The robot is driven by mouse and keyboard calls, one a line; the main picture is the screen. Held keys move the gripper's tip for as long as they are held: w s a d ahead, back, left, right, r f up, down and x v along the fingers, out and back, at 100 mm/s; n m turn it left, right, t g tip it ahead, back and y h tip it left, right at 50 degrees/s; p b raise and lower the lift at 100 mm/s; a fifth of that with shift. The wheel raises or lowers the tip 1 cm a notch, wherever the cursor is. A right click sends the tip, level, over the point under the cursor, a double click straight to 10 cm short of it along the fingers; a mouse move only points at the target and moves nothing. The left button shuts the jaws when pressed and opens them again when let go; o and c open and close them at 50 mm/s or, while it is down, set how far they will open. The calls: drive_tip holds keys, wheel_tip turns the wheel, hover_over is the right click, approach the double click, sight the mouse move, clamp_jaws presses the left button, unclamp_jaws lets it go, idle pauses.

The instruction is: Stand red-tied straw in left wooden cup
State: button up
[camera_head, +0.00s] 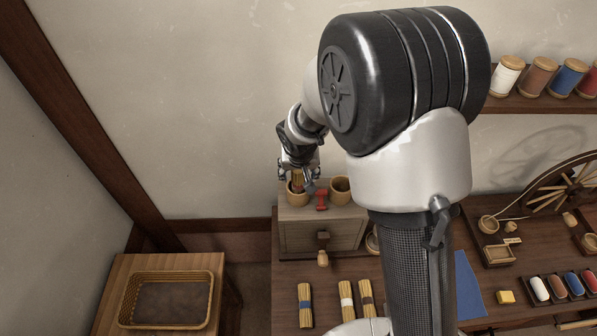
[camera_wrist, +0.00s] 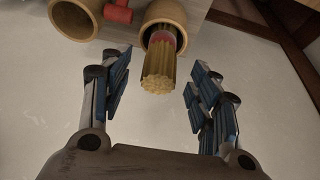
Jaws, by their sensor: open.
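The red-tied straw bundle (camera_wrist: 160,65) stands in the left wooden cup (camera_head: 297,196), its lower end inside the rim. In the wrist view this cup (camera_wrist: 164,14) shows behind the straw, with the red tie near its mouth. The straw's cut end points toward the wrist camera. My gripper (camera_head: 299,174) is over the left cup. In the wrist view my gripper (camera_wrist: 158,80) is open, with a finger on each side of the straw and visible gaps between. The straw's bottom is hidden in the cup.
The right wooden cup (camera_head: 340,189) and a red object (camera_head: 321,200) share the small drawer chest (camera_head: 322,233) with the left cup. Other straw bundles, tied blue (camera_head: 305,303) and white (camera_head: 346,301), lie on the bench below. A wicker basket (camera_head: 213,298) sits on a table at left.

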drive_tip(key=v, duration=1)
drive_tip(key=shift+s+r, duration=0.2)
drive_tip(key=shift+r, duration=0.1)
